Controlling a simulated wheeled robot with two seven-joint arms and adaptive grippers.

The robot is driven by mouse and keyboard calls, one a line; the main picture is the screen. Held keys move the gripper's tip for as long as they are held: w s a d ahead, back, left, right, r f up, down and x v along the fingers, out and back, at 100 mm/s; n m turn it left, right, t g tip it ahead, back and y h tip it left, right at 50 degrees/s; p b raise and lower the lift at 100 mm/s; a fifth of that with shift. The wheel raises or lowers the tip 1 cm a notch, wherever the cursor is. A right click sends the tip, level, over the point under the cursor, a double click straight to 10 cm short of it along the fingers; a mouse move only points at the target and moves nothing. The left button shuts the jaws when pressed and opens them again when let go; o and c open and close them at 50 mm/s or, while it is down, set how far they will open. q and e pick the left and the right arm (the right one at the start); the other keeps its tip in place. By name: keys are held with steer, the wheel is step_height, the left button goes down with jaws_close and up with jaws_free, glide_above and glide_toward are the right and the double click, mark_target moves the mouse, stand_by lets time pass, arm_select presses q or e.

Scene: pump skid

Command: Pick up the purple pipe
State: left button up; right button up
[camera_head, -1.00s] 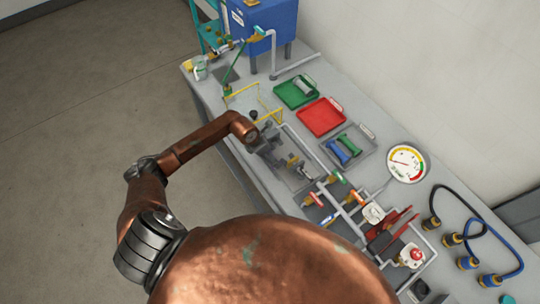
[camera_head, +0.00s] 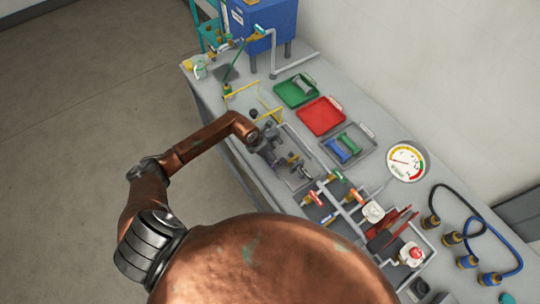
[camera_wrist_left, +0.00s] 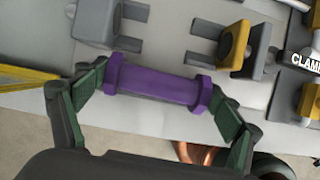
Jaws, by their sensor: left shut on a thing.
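The purple pipe (camera_wrist_left: 160,86) is a short spool with a flange at each end, seen in the left wrist view. My left gripper (camera_wrist_left: 155,101) is shut on it, with a green-padded finger against each flanged end. In the head view my left gripper (camera_head: 268,148) is over the bench near its front edge, and the pipe cannot be made out there. My right gripper is not in view.
Grey clamp blocks and a yellow clamp (camera_wrist_left: 234,46) stand close beyond the pipe. A yellow rail (camera_wrist_left: 30,78) is at the left. In the head view, green (camera_head: 282,98), red (camera_head: 309,127) and grey (camera_head: 366,155) trays lie behind the gripper; pipework and valves are to the right.

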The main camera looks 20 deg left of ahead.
arm_select(q)
steer(key=shift+w+r, duration=0.1)
steer(key=c, duration=0.3)
steer(key=shift+c, duration=0.2)
steer(key=shift+r, duration=0.15)
